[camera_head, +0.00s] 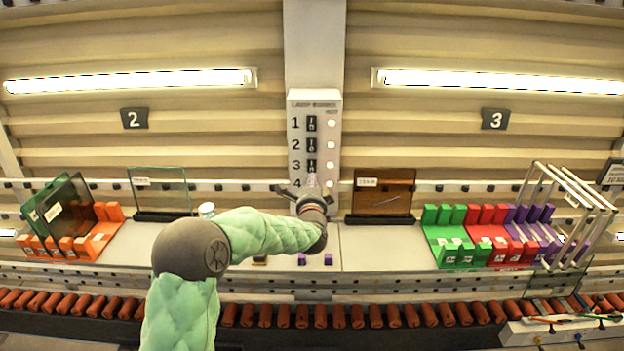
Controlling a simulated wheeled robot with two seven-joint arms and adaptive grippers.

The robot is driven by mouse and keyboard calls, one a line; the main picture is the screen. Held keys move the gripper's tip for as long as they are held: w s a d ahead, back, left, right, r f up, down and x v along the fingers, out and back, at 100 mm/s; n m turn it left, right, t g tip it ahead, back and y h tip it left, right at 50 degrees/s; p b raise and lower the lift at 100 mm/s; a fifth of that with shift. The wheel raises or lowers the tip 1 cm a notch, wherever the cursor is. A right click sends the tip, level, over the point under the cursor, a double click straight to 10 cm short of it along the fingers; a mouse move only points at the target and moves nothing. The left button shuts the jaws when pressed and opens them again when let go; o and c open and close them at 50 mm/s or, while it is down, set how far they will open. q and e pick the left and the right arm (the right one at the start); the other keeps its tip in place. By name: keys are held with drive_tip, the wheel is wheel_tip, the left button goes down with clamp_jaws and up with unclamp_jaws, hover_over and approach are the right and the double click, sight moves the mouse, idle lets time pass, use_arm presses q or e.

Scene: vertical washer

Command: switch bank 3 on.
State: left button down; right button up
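The white lamp panel (298,108) hangs on the central post, with numbered rows 1 to 4. Each row has a small dark switch and a pale round indicator. The row 3 switch (312,165) is visible just above my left gripper (312,181); its setting is too small to read. The row 3 indicator (331,170) looks pale. My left gripper is in front of the panel's lower part and partly covers row 4. The tube lamp above the number 3 plate (495,119) glows. My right gripper is out of view.
A glass pane (160,188) and a brown pane (382,190) stand either side of the panel. Orange holders (85,240) are left; green, red and purple holders (465,245) and a wire rack (570,190) are right. A roller conveyor (375,316) runs in front.

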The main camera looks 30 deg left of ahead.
use_arm(q)
drive_tip(key=shift+v, duration=1.05)
drive_tip(key=shift+a, duration=0.2)
drive_tip(key=s+d+f+n+g+h+b, duration=0.25)
drive_tip(key=d+f+b, duration=0.3)
drive_tip(key=f, duration=1.05)
drive_tip(key=s+d+f+n+g+h+b, duration=0.3)
drive_tip(key=d+f, duration=0.4)
drive_tip(key=f, duration=0.8)
drive_tip(key=s+d+f+n+g+h+b, duration=0.1)
drive_tip(key=s+d+f+h+b, duration=0.35)
drive_tip(key=f, duration=1.15)
drive_tip(key=s+d+f+n+g+h+b, duration=0.1)
drive_tip(key=s+d+f+n+g+b, duration=0.3)
drive_tip(key=s+d+f, duration=0.3)
drive_tip(key=s+d+f+n+g+h+b, duration=0.2)
drive_tip(key=s+d+f+g+b, duration=0.3)
drive_tip(key=s+f, duration=1.3)
drive_tip(key=s+d+n+b, duration=0.1)
drive_tip(key=d+b, duration=0.1)
drive_tip(key=d, duration=0.1)
drive_tip(key=shift+f+n+h+b, duration=0.25)
drive_tip(key=shift+n+h+b, duration=0.05)
drive_tip(key=shift+n, duration=0.05)
